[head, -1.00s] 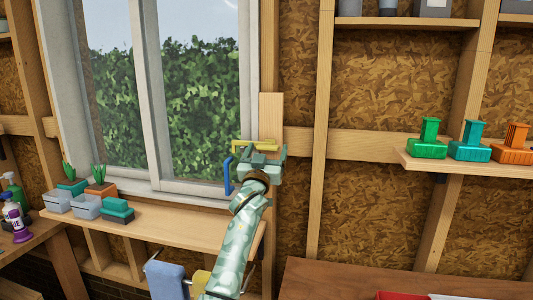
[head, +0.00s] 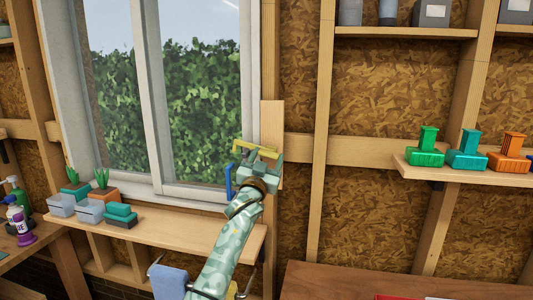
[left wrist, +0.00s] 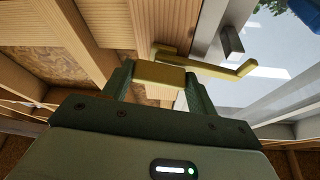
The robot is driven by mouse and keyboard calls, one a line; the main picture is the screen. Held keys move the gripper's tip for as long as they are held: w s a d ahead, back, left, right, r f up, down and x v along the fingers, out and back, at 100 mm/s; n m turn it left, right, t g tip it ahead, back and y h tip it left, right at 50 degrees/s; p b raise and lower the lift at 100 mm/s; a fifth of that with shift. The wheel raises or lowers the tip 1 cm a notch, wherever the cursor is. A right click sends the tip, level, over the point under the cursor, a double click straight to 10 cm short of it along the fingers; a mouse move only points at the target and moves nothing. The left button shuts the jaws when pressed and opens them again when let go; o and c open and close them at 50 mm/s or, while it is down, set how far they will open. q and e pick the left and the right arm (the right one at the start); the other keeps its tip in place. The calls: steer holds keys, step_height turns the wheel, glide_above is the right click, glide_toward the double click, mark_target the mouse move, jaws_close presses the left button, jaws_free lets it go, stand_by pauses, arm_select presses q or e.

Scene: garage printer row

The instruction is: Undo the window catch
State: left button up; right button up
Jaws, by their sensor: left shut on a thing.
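The yellow window catch (head: 262,152) is at the lower right edge of the window (head: 160,95), beside the frame post. My left gripper (head: 256,163) comes up from below and is shut on it. In the left wrist view, a yellow block of the catch (left wrist: 158,75) sits between the two green fingers, and a thin bent yellow arm reaches right towards the window frame. A blue handle (head: 228,182) stands on the sash just left of the gripper, partly hidden by it. My right gripper is not in view.
A sill shelf (head: 190,232) below the window holds small pots and boxes (head: 88,208) at its left. A shelf on the right (head: 470,172) bears green, teal and orange printed parts. The wall between is clear.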

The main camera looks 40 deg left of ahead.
arm_select(q)
steer(key=m+h+p, duration=0.2)
steer(key=m+p, duration=0.3)
steer(key=m+g+h+p, duration=0.1)
steer(key=m+h+p, duration=0.1)
steer(key=m+p, duration=0.2)
steer(key=m+h+p, duration=0.3)
steer(key=m+p, duration=0.2)
steer(key=m, duration=0.2)
steer(key=shift+s+a+r+m+g+p, duration=0.15)
steer(key=shift+a+r+m+g+p, duration=0.15)
steer(key=shift+r+m+g, duration=0.1)
steer(key=shift+f+m+g+p, duration=0.15)
steer(key=shift+m+g+p, duration=0.15)
steer(key=shift+m+p, duration=0.85)
steer(key=shift+f, duration=0.1)
steer(key=o, duration=1.4)
steer(key=shift+d, duration=0.1)
steer(key=s, duration=0.5)
steer(key=s+d, duration=0.1)
steer(key=s, duration=1)
steer(key=shift+s+d+b, duration=0.1)
steer(key=shift+d+b, duration=0.25)
steer(key=shift+d, duration=0.05)
